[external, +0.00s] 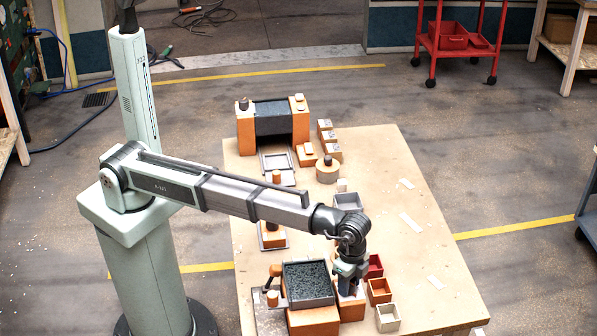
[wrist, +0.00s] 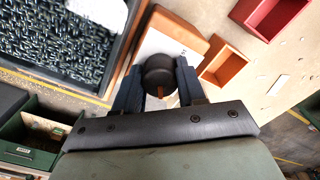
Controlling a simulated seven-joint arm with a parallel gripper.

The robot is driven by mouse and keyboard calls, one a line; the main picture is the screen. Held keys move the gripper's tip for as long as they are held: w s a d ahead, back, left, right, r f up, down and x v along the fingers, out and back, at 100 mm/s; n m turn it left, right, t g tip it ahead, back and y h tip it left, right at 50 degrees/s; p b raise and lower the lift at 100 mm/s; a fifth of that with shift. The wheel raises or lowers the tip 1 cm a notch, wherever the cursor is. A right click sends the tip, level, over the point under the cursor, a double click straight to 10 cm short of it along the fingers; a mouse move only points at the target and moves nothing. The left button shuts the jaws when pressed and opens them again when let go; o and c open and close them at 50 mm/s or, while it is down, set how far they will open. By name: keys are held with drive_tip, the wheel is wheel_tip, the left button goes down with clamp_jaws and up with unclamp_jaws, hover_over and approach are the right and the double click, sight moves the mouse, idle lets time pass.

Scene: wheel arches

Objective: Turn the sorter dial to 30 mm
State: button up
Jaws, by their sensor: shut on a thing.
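The sorter (external: 312,318) is an orange block at the near end of the table with a dark, speckled tray (external: 307,283) on top. Its dial is a round black knob (wrist: 160,70) with an orange pointer mark, beside a white scale plate (wrist: 158,42) in the wrist view. The scale's figures are too small to read, so I cannot tell the setting. My gripper (wrist: 157,80) points down with one finger on each side of the knob, shut on it. In the external view my gripper (external: 349,285) hides the knob, just right of the tray.
Red (external: 374,265), orange (external: 379,290) and cream (external: 388,317) bins stand close to the right of my gripper. A grey bin (external: 347,202) and a round wooden piece with a dark knob (external: 327,172) stand farther back. The table's right side (external: 440,250) is mostly clear.

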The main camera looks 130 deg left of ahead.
drive_tip(key=n, duration=0.5)
drive_tip(key=shift+n, duration=0.4)
drive_tip(key=n, duration=0.5)
drive_tip(key=shift+n, duration=0.3)
idle(0.3)
drive_tip(key=o, duration=0.8)
drive_tip(key=shift+r, duration=0.1)
wheel_tip(320, 180, up, 14)
